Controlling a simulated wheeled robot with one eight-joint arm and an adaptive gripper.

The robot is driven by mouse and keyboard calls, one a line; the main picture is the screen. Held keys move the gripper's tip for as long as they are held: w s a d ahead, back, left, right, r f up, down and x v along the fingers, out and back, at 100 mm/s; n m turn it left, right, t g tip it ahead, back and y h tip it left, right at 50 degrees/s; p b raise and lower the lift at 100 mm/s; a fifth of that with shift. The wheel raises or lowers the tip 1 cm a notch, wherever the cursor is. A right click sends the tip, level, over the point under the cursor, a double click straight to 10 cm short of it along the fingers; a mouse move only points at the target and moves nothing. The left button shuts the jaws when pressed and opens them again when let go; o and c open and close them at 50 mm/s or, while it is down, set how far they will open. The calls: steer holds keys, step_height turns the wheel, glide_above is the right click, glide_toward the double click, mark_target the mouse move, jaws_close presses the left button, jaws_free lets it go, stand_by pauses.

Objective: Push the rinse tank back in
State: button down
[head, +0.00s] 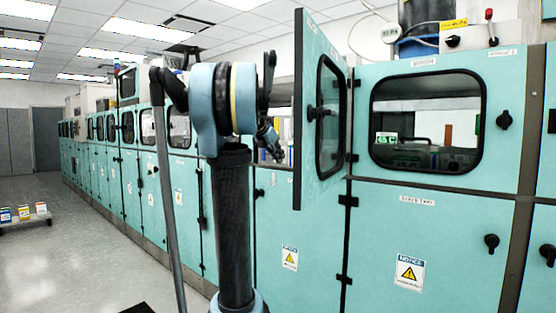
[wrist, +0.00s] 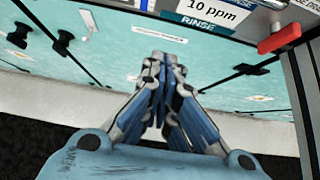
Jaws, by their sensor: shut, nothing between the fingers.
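The rinse tank (wrist: 205,22) shows at the top of the wrist view, cut off by the frame. Its front carries a label reading "10 ppm" and "RINSE". My gripper (wrist: 167,66) is shut and empty, its fingers pointing toward the teal cabinet front just below the label in the picture. A gap shows between the fingertips and the label; I cannot tell the depth. In the head view my gripper (head: 272,142) is at the opening behind the open door, and the tank itself is mostly hidden by my arm and that door.
The open teal door (head: 309,120) with a window stands out to the right of my gripper. A red handle (wrist: 279,38) sits right of the label in the wrist view. Closed teal cabinets (head: 120,150) line the wall to the left.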

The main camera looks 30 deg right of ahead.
mark_target(292, 165)
steer(key=shift+w+d+f, duration=0.6)
steer(key=shift+d+f, duration=0.25)
steer(key=shift+d, duration=0.55)
steer(key=shift+w+d+f, duration=0.55)
steer(key=shift+d+f, duration=0.35)
steer(key=shift+d, duration=0.55)
steer(key=shift+w+d+f, duration=0.6)
steer(key=shift+d+f, duration=0.25)
steer(key=shift+d, duration=0.55)
steer(key=shift+w, duration=0.1)
